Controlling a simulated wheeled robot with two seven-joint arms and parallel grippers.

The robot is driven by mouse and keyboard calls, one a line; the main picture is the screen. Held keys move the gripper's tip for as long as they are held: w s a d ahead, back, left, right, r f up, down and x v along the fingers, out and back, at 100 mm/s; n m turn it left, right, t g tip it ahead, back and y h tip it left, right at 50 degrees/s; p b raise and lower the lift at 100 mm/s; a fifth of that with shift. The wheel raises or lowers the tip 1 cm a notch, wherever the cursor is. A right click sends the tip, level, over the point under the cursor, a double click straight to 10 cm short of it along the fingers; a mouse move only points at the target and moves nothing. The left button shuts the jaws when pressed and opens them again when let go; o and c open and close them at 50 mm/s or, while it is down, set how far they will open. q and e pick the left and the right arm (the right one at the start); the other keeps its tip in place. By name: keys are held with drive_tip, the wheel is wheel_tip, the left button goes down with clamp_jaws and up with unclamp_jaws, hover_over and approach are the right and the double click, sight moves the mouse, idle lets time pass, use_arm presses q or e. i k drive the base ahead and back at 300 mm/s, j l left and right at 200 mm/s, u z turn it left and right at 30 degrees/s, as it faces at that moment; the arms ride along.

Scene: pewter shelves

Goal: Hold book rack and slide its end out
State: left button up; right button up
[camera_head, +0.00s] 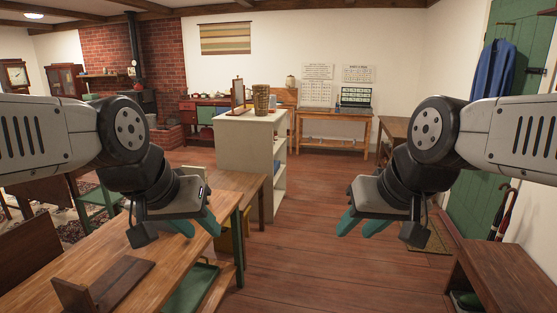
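The book rack (125,277) is dark brown wood and lies on the wooden table at the lower left. It has a flat base and an upright end (70,296) at its near left side. Its other end shows no upright that I can make out. My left gripper (196,226) is open and empty, above the table's right part, to the right of the rack and apart from it. My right gripper (362,226) is open and empty over the floor to the right of the table.
The wooden table (160,235) has bare room beyond the rack. A green tray (190,288) shows below its right edge. A white shelf unit (245,150) stands beyond the table. A wooden bench (505,270) is at the lower right. The floor (310,270) between is clear.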

sight(74, 298)
drive_tip(key=i+u, duration=0.15)
drive_tip(key=u, duration=0.3)
drive_tip(key=i+u, duration=0.15)
drive_tip(key=u, duration=0.25)
drive_tip(key=i+u, duration=0.1)
drive_tip(key=u, duration=0.35)
drive_tip(key=i+u, duration=0.15)
drive_tip(key=u, duration=0.3)
drive_tip(key=i+l+u, duration=0.1)
drive_tip(key=u, duration=0.3)
drive_tip(key=i+l+u, duration=0.2)
drive_tip(key=u, duration=0.2)
